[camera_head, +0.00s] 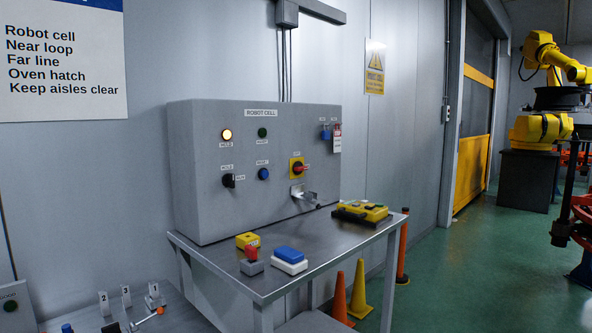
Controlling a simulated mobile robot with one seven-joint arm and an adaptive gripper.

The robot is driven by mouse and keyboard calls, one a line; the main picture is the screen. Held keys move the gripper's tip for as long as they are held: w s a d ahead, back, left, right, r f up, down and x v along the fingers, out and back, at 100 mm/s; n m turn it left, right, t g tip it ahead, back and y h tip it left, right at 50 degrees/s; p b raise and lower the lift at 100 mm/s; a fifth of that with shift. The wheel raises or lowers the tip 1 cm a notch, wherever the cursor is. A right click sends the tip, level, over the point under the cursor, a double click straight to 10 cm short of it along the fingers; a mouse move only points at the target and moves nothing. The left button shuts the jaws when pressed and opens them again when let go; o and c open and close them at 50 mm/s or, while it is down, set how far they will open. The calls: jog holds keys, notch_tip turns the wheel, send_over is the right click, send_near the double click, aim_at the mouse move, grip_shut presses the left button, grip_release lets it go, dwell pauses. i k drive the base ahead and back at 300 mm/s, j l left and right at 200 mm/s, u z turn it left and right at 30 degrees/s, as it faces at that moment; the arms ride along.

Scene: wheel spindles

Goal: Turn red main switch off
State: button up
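The red main switch (300,168) is a red rotary handle on a yellow plate, on the right half of the front of the grey "ROBOT CELL" control cabinet (205,130). Its handle appears to point to the right. The small label above it is too small to read with certainty. A blue padlock (325,133) and a red-and-white tag (337,139) hang at the cabinet's upper right, apart from the switch. My gripper is not in view.
A metal bracket (303,194) juts out below the switch. The steel table (330,240) holds a yellow pendant (361,211), a red-button box (251,262) and a blue-topped box (289,260). Green floor is free at right.

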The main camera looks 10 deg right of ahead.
aim_at(298, 168)
jog(key=i+l+z, duration=0.35)
jog(key=i+z, duration=0.15)
jog(key=i, duration=0.45)
jog(key=i+z, duration=0.5)
jog(key=i, duration=0.45)
